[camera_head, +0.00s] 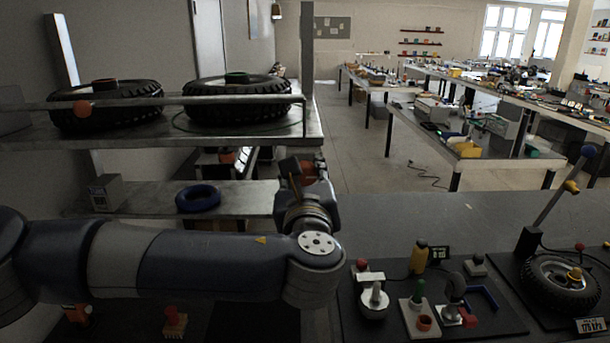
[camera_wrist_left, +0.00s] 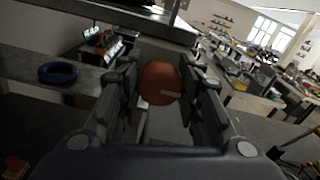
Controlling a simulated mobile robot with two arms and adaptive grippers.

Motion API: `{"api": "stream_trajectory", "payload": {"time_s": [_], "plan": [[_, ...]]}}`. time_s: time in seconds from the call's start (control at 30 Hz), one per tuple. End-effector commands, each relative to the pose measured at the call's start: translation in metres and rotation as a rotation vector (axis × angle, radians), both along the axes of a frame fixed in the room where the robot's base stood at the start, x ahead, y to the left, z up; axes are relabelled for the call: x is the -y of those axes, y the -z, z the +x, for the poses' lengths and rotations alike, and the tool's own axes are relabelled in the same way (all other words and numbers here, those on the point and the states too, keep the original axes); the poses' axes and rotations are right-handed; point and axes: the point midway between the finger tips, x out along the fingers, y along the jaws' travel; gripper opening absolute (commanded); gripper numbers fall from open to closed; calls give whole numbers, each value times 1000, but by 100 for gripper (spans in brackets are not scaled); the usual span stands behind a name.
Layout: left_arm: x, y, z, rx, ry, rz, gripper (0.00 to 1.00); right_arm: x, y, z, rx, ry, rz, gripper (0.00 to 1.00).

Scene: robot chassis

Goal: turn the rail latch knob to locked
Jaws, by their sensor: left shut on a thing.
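The rail latch knob is a round orange-red knob (camera_wrist_left: 160,83) with a small pale mark on its face. It sits between the fingers of my left gripper (camera_wrist_left: 162,95) in the left wrist view. In the head view the knob (camera_head: 309,173) is partly hidden behind the left gripper (camera_head: 303,172), near the right end of the shelf unit. My left gripper is shut on the knob. I cannot tell from the mark which way the knob is set. My right gripper is not in view.
A shelf (camera_head: 240,136) with a metal rail holds two tyres (camera_head: 238,86). Another orange knob (camera_head: 83,108) is at the rail's left. A blue ring (camera_head: 198,198) lies on the lower shelf. A bench at lower right carries fittings and a wheel (camera_head: 560,285).

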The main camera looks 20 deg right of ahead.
Motion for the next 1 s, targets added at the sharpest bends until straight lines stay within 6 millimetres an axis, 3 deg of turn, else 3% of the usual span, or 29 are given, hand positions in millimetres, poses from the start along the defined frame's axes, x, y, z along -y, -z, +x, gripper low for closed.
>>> {"api": "stream_trajectory", "payload": {"time_s": [0.37,1.0], "plan": [[-2,6,1,-56,-1,-210,9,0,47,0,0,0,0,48],[-3,5,2,-222,-2,-792,9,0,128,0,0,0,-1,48]]}}
